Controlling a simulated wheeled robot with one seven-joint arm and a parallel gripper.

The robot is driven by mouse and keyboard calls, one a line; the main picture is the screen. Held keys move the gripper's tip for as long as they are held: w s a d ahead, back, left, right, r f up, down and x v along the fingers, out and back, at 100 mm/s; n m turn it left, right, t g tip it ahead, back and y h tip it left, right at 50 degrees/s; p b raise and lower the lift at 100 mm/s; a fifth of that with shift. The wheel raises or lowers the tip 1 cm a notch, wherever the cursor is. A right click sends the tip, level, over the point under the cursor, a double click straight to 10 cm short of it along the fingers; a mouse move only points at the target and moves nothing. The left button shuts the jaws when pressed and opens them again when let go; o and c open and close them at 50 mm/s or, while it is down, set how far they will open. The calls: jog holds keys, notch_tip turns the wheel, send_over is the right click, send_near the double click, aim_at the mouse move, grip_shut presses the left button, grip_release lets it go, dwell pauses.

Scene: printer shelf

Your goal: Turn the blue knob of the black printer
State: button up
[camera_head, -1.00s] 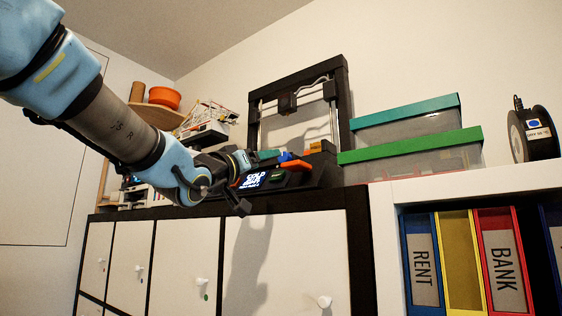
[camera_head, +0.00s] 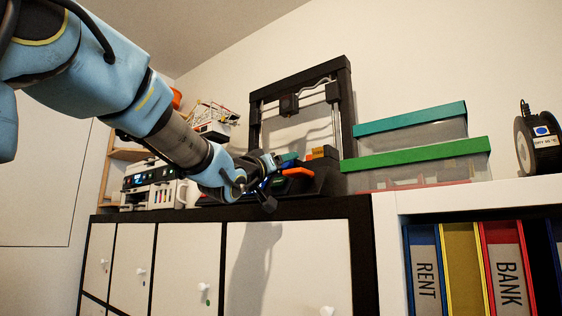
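The black printer (camera_head: 346,103) is an open-frame machine standing on top of the dark-edged cabinet. Its low base has orange parts (camera_head: 298,172) at the front. My gripper (camera_head: 279,182) is in front of the left part of this base. Its dark fingers look spread apart, one pointing down and one up to the right, with nothing visible between them. My gripper covers most of the printer's lit display; only a bit of blue glow shows. I cannot make out the blue knob; it is probably hidden behind my gripper.
Clear boxes with a teal lid (camera_head: 410,117) and a green lid (camera_head: 415,152) stand close to the printer's right. A white printer (camera_head: 160,188) stands to the left. A black spool (camera_head: 538,140) sits at far right above binders (camera_head: 425,265). The cabinet front (camera_head: 290,265) is below.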

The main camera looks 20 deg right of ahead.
jog(key=shift+c, duration=0.3)
grip_shut()
jog(key=shift+f+m+b, duration=0.15)
jog(key=shift+m+b, duration=0.15)
jog(key=shift+m, duration=0.2)
jog(key=m+g+h+b, duration=0.1)
jog(key=m, duration=0.1)
jog(key=shift+m, duration=0.4)
jog(key=shift+m+g+h+b, duration=0.3)
jog(key=shift+m+g, duration=0.75)
jog(key=shift+m, duration=0.85)
jog(key=shift+m+g+h+b, duration=0.25)
jog(key=shift+m+g, duration=0.8)
jog(key=shift+m, duration=0.85)
